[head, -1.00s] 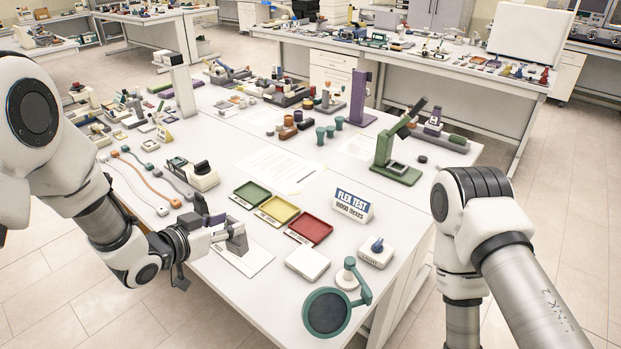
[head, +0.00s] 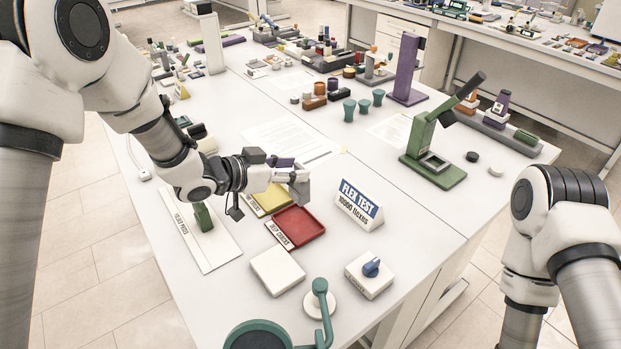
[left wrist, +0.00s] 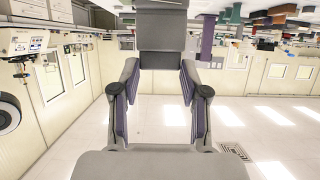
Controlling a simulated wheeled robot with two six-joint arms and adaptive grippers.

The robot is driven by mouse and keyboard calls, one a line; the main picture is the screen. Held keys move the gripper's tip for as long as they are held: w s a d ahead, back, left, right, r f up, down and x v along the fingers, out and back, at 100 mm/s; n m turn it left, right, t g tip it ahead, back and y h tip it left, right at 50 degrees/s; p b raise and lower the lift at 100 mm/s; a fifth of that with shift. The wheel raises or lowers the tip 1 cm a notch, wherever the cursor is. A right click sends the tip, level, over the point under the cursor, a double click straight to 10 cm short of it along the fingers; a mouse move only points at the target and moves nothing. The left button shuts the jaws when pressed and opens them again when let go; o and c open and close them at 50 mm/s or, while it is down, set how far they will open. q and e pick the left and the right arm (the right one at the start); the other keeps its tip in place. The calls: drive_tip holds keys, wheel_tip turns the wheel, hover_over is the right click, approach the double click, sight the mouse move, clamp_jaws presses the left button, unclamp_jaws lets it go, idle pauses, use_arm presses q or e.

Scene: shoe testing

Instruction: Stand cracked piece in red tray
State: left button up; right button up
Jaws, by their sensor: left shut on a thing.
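My left gripper (head: 288,172) reaches in from the left, near the back edge of the red tray (head: 319,229). It is shut on a grey piece (head: 302,191), which hangs above the tray's back edge, apart from its floor as far as I can tell. In the left wrist view, the purple-padded fingers (left wrist: 157,78) flank a grey block (left wrist: 162,38) at their far end. No crack can be made out. The red tray is shallow and looks empty. My right arm shows at the right, but its gripper is out of view.
A yellow tray (head: 268,203) adjoins the red one, partly hidden by my arm. A white box (head: 277,271), a blue-knob box (head: 369,275) and a FLEX TEST sign (head: 359,205) stand around. A green block (head: 203,217) stands on a white plate (head: 212,254).

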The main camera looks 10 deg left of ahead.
sight(294, 199)
use_arm(q)
drive_tip(key=shift+s, duration=0.25)
drive_tip(key=f+b, duration=0.2)
drive_tip(key=f, duration=0.1)
drive_tip(key=f+b, duration=0.1)
drive_tip(key=f, duration=0.1)
drive_tip(key=shift+a+f, duration=0.25)
drive_tip(key=shift+s+f, duration=0.1)
drive_tip(key=shift+f, duration=0.15)
drive_tip(key=shift+r+p, duration=0.1)
drive_tip(key=shift+p, duration=0.25)
idle(1.4)
drive_tip(key=shift+f+b, duration=0.8)
drive_tip(key=shift+f, duration=0.35)
